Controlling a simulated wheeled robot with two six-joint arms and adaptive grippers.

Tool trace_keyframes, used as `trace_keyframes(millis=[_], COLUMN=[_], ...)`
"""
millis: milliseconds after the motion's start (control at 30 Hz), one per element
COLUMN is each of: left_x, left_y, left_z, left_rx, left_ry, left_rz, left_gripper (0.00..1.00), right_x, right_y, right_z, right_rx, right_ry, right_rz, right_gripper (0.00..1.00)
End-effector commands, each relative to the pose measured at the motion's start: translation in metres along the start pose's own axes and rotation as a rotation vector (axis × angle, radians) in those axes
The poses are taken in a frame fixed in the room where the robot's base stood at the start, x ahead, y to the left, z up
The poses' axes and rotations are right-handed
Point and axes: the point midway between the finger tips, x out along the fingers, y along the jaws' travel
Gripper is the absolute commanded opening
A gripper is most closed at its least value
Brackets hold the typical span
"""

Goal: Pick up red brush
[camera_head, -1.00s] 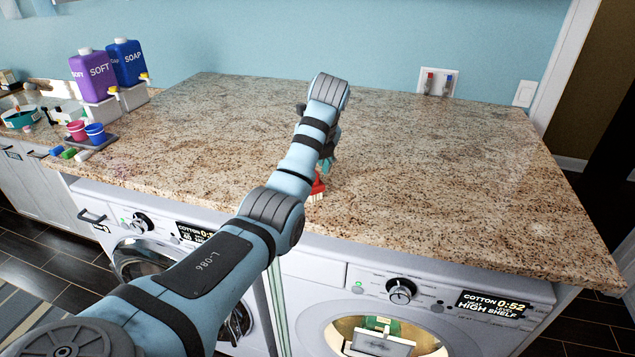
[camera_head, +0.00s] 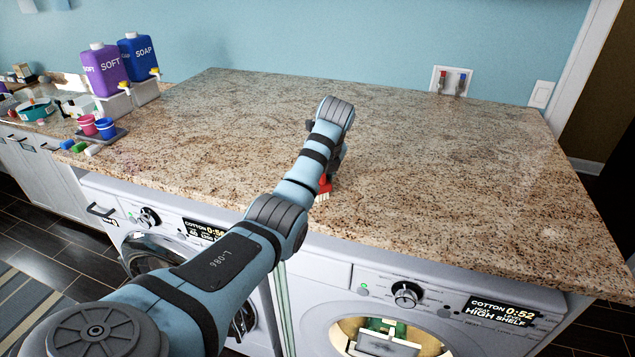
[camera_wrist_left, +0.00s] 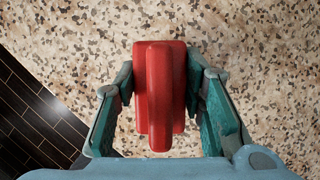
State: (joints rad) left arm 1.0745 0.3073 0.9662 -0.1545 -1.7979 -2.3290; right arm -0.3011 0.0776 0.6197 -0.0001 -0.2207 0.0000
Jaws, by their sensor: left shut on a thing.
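The red brush (camera_head: 325,188) is near the front edge of the speckled countertop (camera_head: 430,170). In the head view my left arm hides most of it, and some pale bristles show at its lower end. In the left wrist view the red brush (camera_wrist_left: 160,95) lies between the two teal fingers of my left gripper (camera_wrist_left: 160,100), which is shut on it. Whether the brush touches the counter or is raised is hard to tell. My right gripper does not show.
Purple (camera_head: 106,72) and blue (camera_head: 140,58) soap jugs stand at the back left. Two washing machines are under the counter. The counter's right side is clear.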

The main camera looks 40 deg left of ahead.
Motion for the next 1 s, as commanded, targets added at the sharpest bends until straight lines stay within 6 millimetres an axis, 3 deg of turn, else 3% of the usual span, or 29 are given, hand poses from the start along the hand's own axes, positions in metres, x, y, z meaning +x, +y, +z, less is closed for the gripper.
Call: trace_keyframes(millis=[233, 367, 467, 700, 800, 900, 1000], left_x=[-0.004, -0.019, -0.044, -0.133, -0.161, -0.174, -0.166], left_y=[-0.001, -0.002, -0.002, -0.001, -0.001, -0.001, -0.001], left_z=[0.001, 0.008, 0.018, 0.054, 0.066, 0.071, 0.068], left_rx=[0.002, 0.000, 0.000, 0.000, 0.002, 0.003, 0.003], left_ry=[0.001, 0.000, -0.001, 0.000, 0.000, 0.002, 0.001], left_rz=[-0.001, -0.004, -0.005, -0.004, -0.002, -0.001, 0.001], left_gripper=[0.09, 0.09, 0.09, 0.09, 0.09, 0.09, 0.09], right_x=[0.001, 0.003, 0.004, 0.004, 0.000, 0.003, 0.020], right_y=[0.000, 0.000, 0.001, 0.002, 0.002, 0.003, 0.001], right_z=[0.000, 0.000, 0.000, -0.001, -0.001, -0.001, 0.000], right_rx=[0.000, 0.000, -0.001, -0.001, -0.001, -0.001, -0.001], right_ry=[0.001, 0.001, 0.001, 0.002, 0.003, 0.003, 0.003], right_rz=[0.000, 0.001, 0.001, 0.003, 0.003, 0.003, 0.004], right_gripper=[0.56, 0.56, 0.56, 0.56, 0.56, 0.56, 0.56])
